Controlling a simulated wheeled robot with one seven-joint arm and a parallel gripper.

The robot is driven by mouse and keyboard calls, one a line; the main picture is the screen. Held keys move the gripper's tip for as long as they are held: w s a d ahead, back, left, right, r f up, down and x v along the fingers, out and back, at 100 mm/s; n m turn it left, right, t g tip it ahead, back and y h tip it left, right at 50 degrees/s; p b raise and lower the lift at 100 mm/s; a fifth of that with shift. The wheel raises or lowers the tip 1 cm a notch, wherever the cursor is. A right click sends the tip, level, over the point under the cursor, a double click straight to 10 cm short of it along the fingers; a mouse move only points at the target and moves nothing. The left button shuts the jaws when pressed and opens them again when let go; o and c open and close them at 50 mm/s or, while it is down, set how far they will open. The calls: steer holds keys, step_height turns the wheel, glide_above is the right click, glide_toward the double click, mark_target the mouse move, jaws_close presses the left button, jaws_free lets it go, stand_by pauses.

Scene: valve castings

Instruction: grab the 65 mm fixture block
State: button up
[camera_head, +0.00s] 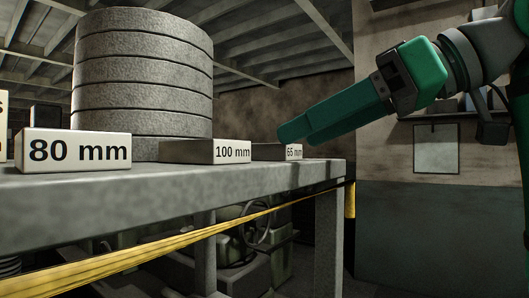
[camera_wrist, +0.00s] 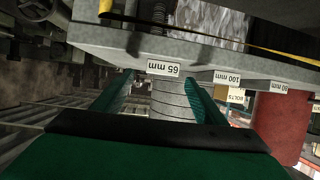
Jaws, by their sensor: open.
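The 65 mm fixture block (camera_head: 268,152) is a small grey block with a white label, near the right end of the grey table in the head view. My gripper (camera_head: 290,135) comes from the upper right, its green fingers slanting down to the block's upper right and overlapping it in the picture. In the wrist view the 65 mm block (camera_wrist: 163,69) appears upside down, just ahead of the gap between the two fingers of my gripper (camera_wrist: 159,84). The fingers are apart with nothing held. I cannot tell whether a finger touches the block.
The 100 mm block (camera_head: 205,151) and 80 mm block (camera_head: 75,151) stand to the left on the table (camera_head: 150,190). A tall stack of grey discs (camera_head: 143,75) rises behind them. A yellow strip (camera_head: 150,257) runs along below the table top. A red cylinder (camera_wrist: 280,120) shows in the wrist view.

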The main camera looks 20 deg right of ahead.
mark_target(268, 152)
steer(key=shift+a+r+x, duration=0.1)
steer(key=shift+r+x, duration=0.05)
steer(key=shift+x, duration=1.3)
steer(key=shift+a+r+x, duration=0.1)
steer(key=shift+a+x, duration=0.05)
steer(key=shift+x, duration=1.25)
jaws_close()
